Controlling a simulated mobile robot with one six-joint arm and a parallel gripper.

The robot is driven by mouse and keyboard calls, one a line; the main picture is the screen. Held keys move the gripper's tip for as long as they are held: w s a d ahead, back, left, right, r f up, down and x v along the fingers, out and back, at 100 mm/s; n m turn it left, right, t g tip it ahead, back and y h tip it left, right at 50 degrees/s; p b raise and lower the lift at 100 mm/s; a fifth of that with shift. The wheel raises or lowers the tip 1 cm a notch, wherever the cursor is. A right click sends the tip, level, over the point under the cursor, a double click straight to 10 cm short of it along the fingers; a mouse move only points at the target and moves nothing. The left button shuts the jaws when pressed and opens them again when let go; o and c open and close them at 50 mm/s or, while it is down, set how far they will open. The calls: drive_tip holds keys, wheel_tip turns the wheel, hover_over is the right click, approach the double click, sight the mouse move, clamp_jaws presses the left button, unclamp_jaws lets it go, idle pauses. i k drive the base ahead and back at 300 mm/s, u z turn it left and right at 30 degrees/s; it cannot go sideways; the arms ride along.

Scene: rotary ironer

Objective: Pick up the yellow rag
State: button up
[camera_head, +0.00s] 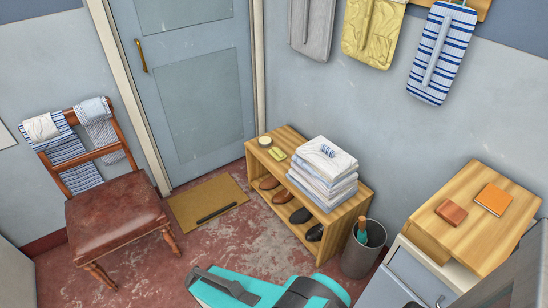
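A small yellow folded cloth, which looks like the yellow rag (277,153), lies on the top of the wooden shoe bench (283,167). It is close to a small round tin (264,141) and left of a stack of folded white and blue linen (325,172). It looks uncovered, with nothing on it. My gripper's fingers cannot be made out in the view. Teal and dark grey parts at the bottom edge look like my own arm, well apart from the rag.
Pairs of shoes (283,196) stand inside the bench. A grey bin (361,256) stands at its right end. A wooden chair (113,208) with towels is at left. A doormat (207,201) lies before the door. A larger yellow cloth item (372,35) hangs on the wall.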

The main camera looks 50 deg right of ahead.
sight(279, 155)
drive_tip(key=z, duration=0.05)
drive_tip(key=i, duration=1)
